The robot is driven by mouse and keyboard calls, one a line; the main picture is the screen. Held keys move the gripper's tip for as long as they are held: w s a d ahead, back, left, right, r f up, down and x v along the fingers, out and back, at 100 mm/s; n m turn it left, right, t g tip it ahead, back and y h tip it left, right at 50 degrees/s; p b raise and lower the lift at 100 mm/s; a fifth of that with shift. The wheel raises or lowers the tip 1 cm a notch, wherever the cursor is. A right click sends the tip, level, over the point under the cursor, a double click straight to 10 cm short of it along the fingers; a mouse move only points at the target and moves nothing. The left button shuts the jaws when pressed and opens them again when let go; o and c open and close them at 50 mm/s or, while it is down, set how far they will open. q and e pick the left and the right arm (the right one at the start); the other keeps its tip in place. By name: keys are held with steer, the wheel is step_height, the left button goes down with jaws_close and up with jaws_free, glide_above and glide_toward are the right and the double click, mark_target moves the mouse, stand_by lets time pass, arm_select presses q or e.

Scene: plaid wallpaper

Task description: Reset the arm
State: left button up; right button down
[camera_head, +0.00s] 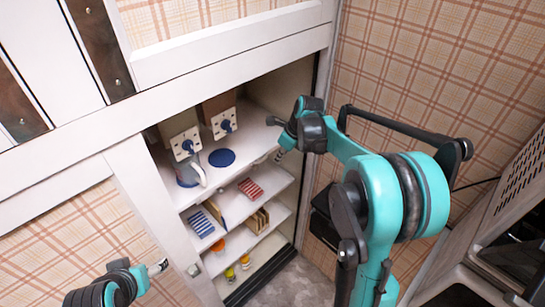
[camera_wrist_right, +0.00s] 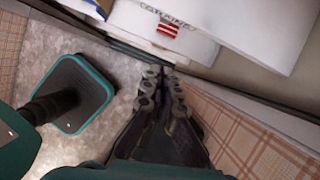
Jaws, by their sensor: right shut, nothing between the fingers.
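My right arm (camera_head: 385,195) is teal and black. It rises on the right of the head view and bends toward the open shelf unit. My left gripper (camera_head: 158,267) shows at the lower left of the head view, small, left of the lower shelves. Its finger opening is not clear.
A plaid wall stands behind my right arm.

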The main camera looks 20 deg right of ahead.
steer(key=shift+d+r, duration=0.1)
steer(key=shift+r, duration=0.05)
steer(key=s+a+r+n+t+h+b, duration=0.1)
steer(key=s+a+n+b, duration=0.15)
steer(key=s+n, duration=0.4)
steer(key=s+a+r+n+t+b, duration=0.1)
steer(key=s+a+r+n, duration=0.15)
steer(key=s+n, duration=0.4)
steer(key=s+a+f+n+t+b, duration=0.1)
steer(key=s+f+n, duration=0.2)
steer(key=s+n, duration=0.3)
steer(key=s+a+f+n+h+b, duration=0.1)
steer(key=s+a+f+n, duration=0.1)
steer(key=s+n, duration=0.4)
steer(key=f+n, duration=0.1)
steer(key=n, duration=0.3)
steer(key=shift+a+f+t, duration=0.2)
steer(key=shift+a+t, duration=0.1)
steer(key=shift+t, duration=0.1)
